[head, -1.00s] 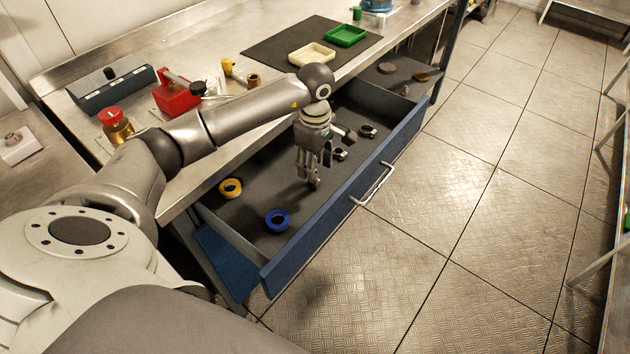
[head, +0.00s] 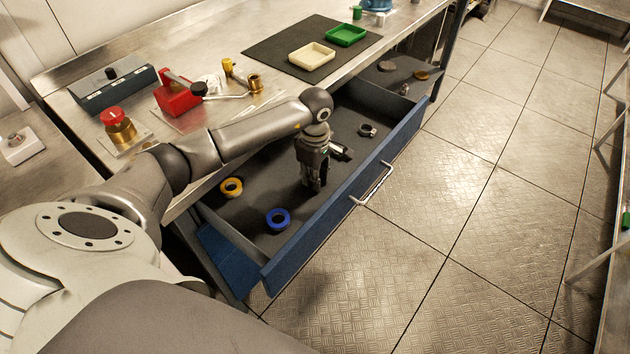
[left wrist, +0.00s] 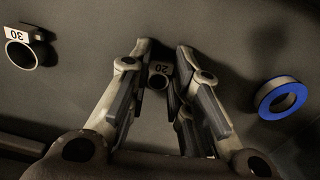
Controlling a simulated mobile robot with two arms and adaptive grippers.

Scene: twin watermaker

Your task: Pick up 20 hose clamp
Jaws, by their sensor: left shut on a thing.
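The 20 hose clamp (left wrist: 160,80), a small dark ring with a white tag reading 20, is between my left gripper's fingertips in the left wrist view. My left gripper (head: 314,187) is shut on it, low in the open drawer. In the head view the fingers hide this clamp. A larger clamp tagged 30 (left wrist: 22,52) lies to the left in the left wrist view, apart from the fingers. Another dark clamp (head: 367,130) lies farther back in the drawer. My right gripper is not in view.
The open blue drawer (head: 330,208) also holds a blue ring (head: 278,218) and a yellow ring (head: 231,187). The workbench above carries a red tool (head: 177,95), a cream tray (head: 312,57) and a green tray (head: 346,35). The floor to the right is clear.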

